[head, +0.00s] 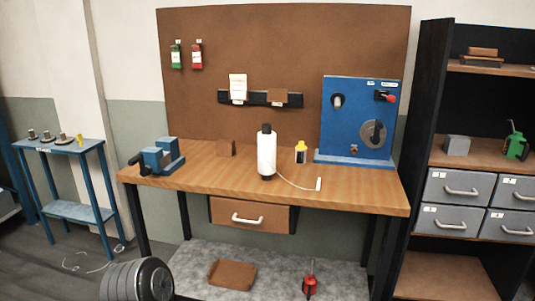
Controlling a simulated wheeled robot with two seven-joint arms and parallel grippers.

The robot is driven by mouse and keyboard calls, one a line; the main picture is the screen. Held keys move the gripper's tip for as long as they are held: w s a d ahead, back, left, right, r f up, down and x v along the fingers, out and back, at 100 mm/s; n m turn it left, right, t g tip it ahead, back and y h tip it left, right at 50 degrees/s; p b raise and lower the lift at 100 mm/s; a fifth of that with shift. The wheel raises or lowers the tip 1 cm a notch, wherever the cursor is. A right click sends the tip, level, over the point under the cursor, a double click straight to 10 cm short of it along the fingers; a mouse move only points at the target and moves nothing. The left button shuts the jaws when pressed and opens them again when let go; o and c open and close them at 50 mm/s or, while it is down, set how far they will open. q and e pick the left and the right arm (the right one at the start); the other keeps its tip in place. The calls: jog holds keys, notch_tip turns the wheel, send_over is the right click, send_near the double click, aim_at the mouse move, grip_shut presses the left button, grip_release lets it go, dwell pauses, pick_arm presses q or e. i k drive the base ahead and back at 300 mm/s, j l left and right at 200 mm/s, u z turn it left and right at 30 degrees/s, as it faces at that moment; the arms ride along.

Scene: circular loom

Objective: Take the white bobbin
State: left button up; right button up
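The white bobbin (266,155) stands upright on the wooden workbench (222,178), near the middle of its top. It is a white cylinder with a dark top and a dark base. A thin white thread runs from its foot to a small white piece (319,184) near the bench's front edge. Neither of my grippers is in view, and nothing is touching the bobbin.
A yellow-capped bottle (300,153) stands right of the bobbin, before a blue machine panel (352,112). A drawer (250,215) hangs below. Bench room between vise and bobbin is clear.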

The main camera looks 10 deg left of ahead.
aim_at(266, 138)
jog(key=i+j, duration=0.15)
jog(key=j, duration=0.2)
jog(key=i+j, duration=0.35)
jog(key=j, duration=0.3)
jog(key=i+j+z, duration=0.15)
jog(key=z, duration=1.1)
